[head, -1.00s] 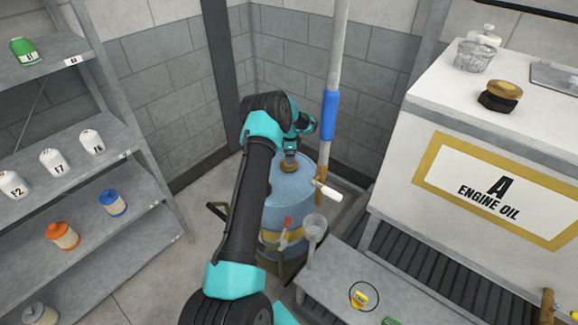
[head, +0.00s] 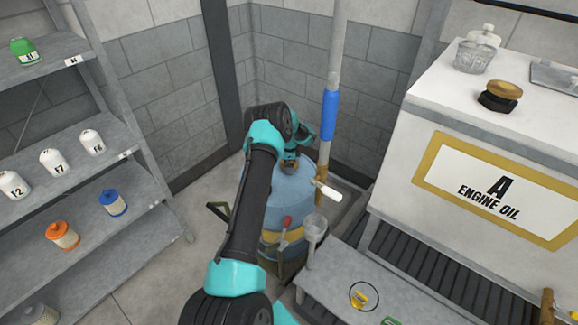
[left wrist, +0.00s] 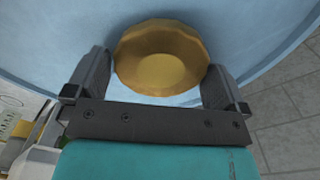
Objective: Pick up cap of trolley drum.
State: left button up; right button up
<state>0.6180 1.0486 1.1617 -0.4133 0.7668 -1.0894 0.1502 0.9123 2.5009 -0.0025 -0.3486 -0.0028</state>
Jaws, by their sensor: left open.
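The trolley drum (head: 292,190) is a blue drum with a yellow band, standing on the floor near the wall corner. Its cap (left wrist: 162,60) is a round brass-coloured piece on the blue drum top in the left wrist view. My left gripper (left wrist: 158,75) is open, with one finger on each side of the cap. I cannot tell whether the fingers touch it. In the head view my left gripper (head: 291,165) is low over the drum top, and my arm and gripper hide the cap there. My right gripper is not in view.
A pole with a blue sleeve (head: 329,115) rises beside the drum. A grey bench (head: 345,270) stands in front right, and a white engine oil cabinet (head: 500,150) at right. Shelves (head: 85,225) with bottles and reels stand at left.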

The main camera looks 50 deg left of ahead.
pick_arm(q)
jog(key=shift+c, duration=0.5)
jog(key=c, duration=0.6)
jog(key=shift+r, duration=0.1)
notch_tip(320, 180, up, 18)
jog(key=shift+s, duration=0.1)
dwell(0.7)
